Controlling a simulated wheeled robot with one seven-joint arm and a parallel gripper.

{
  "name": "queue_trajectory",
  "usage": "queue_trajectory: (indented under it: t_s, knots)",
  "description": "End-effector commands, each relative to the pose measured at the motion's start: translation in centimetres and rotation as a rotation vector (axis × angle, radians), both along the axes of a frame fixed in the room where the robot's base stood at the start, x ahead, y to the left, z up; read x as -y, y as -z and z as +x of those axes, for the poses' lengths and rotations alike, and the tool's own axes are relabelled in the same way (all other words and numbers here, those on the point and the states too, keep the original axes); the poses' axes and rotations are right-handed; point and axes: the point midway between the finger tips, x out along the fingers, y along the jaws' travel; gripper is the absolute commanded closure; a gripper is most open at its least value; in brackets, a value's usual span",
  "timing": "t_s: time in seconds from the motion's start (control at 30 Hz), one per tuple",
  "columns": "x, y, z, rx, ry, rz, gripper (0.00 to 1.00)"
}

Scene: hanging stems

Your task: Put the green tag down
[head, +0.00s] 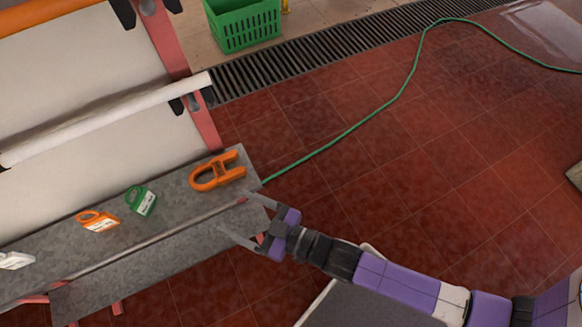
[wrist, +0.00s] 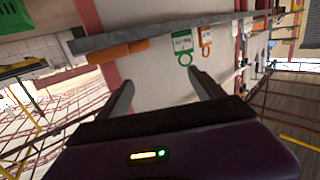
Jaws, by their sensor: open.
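The green tag (head: 141,201), with a white label and a ring end, rests on the grey shelf (head: 185,240). It also shows in the wrist view (wrist: 182,45), beyond the fingertips. My gripper (head: 233,212) is open and empty at the right end of the shelf, apart from the green tag and to its right. In the wrist view its two fingers (wrist: 165,85) are spread wide with nothing between them.
An orange tag (head: 97,221) lies left of the green one, and a white tag (head: 15,261) farther left. An orange shackle-shaped piece (head: 218,172) lies near the shelf's right end. A white bar (head: 110,118) is above. A green crate (head: 245,24) and hose (head: 375,115) are on the floor.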

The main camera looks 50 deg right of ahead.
Motion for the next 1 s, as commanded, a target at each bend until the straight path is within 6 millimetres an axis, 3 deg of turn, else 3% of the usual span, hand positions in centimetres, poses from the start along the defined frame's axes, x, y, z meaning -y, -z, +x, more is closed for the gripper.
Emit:
queue_trajectory:
  t_s: [0.03,0.2,0.4,0.5,0.73,1.0]
  knots:
    - [1.7,-0.5,-2.4,-0.02,0.028,-0.006,0.23]
    - [5.7,-3.2,-8.7,-0.069,0.112,-0.018,0.23]
    - [8.8,-8.1,-15.1,-0.129,0.209,-0.025,0.23]
    - [9.7,-10.5,-17.3,-0.155,0.25,-0.027,0.23]
    - [10.7,-14.0,-19.7,-0.188,0.304,-0.026,0.23]
    - [10.7,-14.4,-19.9,-0.191,0.31,-0.027,0.23]
